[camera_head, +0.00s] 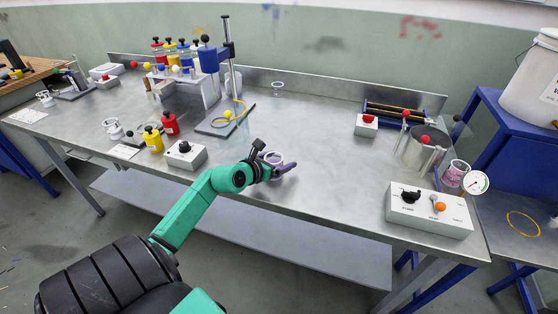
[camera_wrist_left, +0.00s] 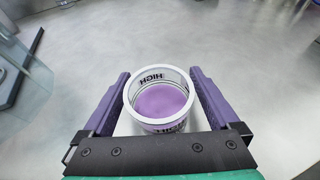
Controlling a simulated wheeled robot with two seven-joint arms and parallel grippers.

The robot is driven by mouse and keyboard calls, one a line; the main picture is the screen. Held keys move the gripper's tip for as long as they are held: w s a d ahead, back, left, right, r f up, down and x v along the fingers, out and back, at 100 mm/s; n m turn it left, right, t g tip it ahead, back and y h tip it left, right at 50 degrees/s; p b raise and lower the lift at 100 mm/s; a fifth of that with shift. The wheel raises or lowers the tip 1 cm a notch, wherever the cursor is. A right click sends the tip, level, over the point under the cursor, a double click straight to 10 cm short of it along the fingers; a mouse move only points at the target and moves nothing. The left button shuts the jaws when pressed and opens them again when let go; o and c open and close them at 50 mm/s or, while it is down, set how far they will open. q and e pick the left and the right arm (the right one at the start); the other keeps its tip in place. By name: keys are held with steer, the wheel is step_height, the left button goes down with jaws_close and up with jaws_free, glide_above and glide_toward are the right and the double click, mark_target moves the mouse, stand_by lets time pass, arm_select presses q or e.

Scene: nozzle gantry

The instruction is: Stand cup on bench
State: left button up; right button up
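The cup (camera_wrist_left: 160,124) is a short round vessel with a white rim band marked "HIGH" and purple contents. In the left wrist view it sits upright between the two purple fingers of my left gripper (camera_wrist_left: 160,90), which press close against both sides. In the head view the left gripper (camera_head: 277,165) and the cup (camera_head: 271,157) are over the front middle of the metal bench (camera_head: 320,150). I cannot tell whether the cup's base touches the bench. My right gripper is not in view.
A grey control box (camera_head: 185,154) stands left of the gripper, and a larger one (camera_head: 428,211) at the bench's right end. A blue-based stand (camera_head: 224,121) is behind. Bench right of the gripper is clear.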

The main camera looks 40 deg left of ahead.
arm_select(q)
steer(key=shift+s, duration=0.1)
steer(key=b+v, duration=0.1)
steer(key=v, duration=1)
steer(key=shift+d, duration=0.1)
steer(key=shift+s+r, duration=0.3)
steer(key=shift+s, duration=0.05)
